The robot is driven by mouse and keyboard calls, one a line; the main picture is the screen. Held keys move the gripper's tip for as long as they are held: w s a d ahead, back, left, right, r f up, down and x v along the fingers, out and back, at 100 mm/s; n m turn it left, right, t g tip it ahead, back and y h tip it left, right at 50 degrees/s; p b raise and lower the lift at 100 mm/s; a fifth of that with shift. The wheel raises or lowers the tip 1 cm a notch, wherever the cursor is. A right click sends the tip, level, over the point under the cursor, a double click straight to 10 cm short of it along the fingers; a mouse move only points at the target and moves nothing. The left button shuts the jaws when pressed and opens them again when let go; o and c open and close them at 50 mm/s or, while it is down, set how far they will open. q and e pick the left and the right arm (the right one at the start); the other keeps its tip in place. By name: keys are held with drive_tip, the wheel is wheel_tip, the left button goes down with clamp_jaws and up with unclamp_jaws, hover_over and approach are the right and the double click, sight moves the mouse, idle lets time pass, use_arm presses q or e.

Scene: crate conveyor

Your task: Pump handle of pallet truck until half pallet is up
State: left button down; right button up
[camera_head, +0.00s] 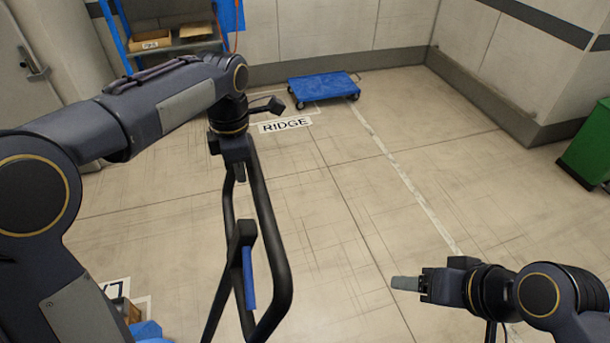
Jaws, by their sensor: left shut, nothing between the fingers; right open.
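The pallet truck's handle (275,255) is a black loop with a blue lever (249,277) inside it. It rises from the bottom edge, left of centre, and leans slightly. My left gripper (239,173) points down at the top of the loop, shut with nothing held. I cannot tell whether it touches the bar. My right gripper (407,283) is open and empty at the lower right, well apart from the handle. The truck's forks and the half pallet cannot be made out; my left arm covers much of the left side.
A blue wheeled dolly (323,87) stands at the back near the wall, by a floor label reading RIDGE (286,125). A blue shelf with cardboard boxes (150,41) is at the back left. A green bin (588,150) is at the right edge. The middle floor is clear.

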use_arm(q)
drive_tip(key=w+d+f+p, duration=0.1)
drive_tip(key=d+f, duration=0.2)
drive_tip(key=d, duration=0.3)
drive_tip(key=w+d+f+p, duration=0.1)
drive_tip(key=w+d+f, duration=0.1)
drive_tip(key=d+f, duration=0.2)
drive_tip(key=d, duration=0.3)
drive_tip(key=shift+w+d, duration=0.15)
drive_tip(key=shift+d, duration=0.15)
drive_tip(key=shift+a+r, duration=0.1)
drive_tip(key=shift+r, duration=0.05)
drive_tip(key=s+a+r+p, duration=0.1)
drive_tip(key=s+a+r, duration=0.35)
drive_tip(key=a, duration=1.05)
drive_tip(key=s+a+r+p, duration=0.1)
drive_tip(key=s+a+r, duration=0.3)
drive_tip(key=a, duration=1.2)
drive_tip(key=s+a+r+p, duration=0.1)
drive_tip(key=s+a+r, duration=0.3)
drive_tip(key=a, duration=1.1)
wheel_tip(320, 180, up, 14)
drive_tip(key=w+a+p, duration=0.1)
drive_tip(key=shift+f, duration=0.25)
drive_tip(key=shift+w+a, duration=0.1)
